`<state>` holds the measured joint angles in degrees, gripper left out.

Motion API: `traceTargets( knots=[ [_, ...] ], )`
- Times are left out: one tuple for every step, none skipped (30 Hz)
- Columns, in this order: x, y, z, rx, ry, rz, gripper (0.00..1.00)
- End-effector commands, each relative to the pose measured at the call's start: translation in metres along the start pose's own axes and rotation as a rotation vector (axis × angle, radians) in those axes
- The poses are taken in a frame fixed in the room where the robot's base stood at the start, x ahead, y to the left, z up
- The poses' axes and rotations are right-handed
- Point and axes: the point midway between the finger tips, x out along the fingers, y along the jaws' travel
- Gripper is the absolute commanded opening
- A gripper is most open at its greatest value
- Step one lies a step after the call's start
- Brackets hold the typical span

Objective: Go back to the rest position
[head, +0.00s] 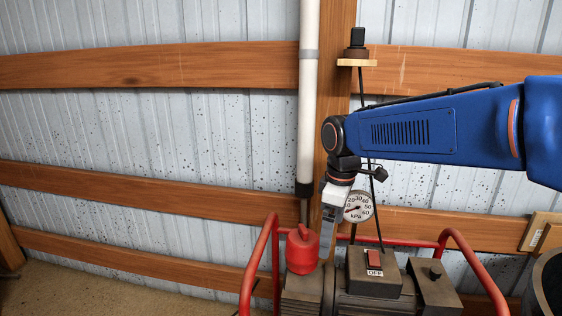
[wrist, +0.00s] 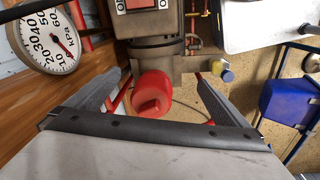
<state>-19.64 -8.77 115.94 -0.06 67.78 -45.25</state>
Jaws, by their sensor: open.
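My gripper (head: 328,238) hangs from the blue arm and points down over the pump, just right of the red cap in the head view. In the wrist view my gripper (wrist: 162,76) has its two grey fingers spread wide, with nothing held between them. The red cap (head: 302,250) sits upright on the pump (head: 337,296). In the wrist view the red cap (wrist: 150,93) shows between the fingers, beyond them; I cannot tell the exact gap.
A round kPa gauge (head: 358,207) is close beside my gripper. A red switch marked OFF (head: 374,258) is on the pump. Red tube rails (head: 262,258) frame the pump. A white pipe (head: 308,110) runs down the wooden wall post. A blue container (wrist: 290,100) is at the right.

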Motion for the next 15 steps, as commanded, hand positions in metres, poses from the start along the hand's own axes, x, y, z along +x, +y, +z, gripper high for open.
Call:
traceTargets(
  knots=[
    [-0.003, -0.004, 0.015, 0.050, 0.010, 0.012, 1.00],
    [-0.004, -0.006, 0.023, 0.080, 0.016, 0.019, 1.00],
    [-0.006, -0.010, 0.033, 0.121, 0.024, 0.028, 1.00],
    [-0.007, -0.012, 0.040, 0.150, 0.030, 0.035, 1.00],
    [-0.007, -0.015, 0.048, 0.179, 0.036, 0.041, 1.00],
    [-0.008, -0.018, 0.058, 0.220, 0.044, 0.049, 1.00],
    [-0.008, -0.021, 0.065, 0.250, 0.049, 0.055, 1.00],
    [-0.009, -0.024, 0.072, 0.278, 0.057, 0.062, 1.00],
    [-0.009, -0.028, 0.081, 0.319, 0.065, 0.070, 1.00],
    [-0.009, -0.031, 0.088, 0.349, 0.072, 0.076, 1.00],
    [-0.008, -0.035, 0.095, 0.378, 0.077, 0.081, 1.00],
    [-0.008, -0.039, 0.104, 0.418, 0.087, 0.090, 1.00],
    [-0.008, -0.043, 0.111, 0.448, 0.094, 0.096, 1.00],
    [-0.007, -0.046, 0.117, 0.477, 0.101, 0.102, 1.00],
    [-0.006, -0.051, 0.126, 0.517, 0.110, 0.109, 1.00]
  ],
)
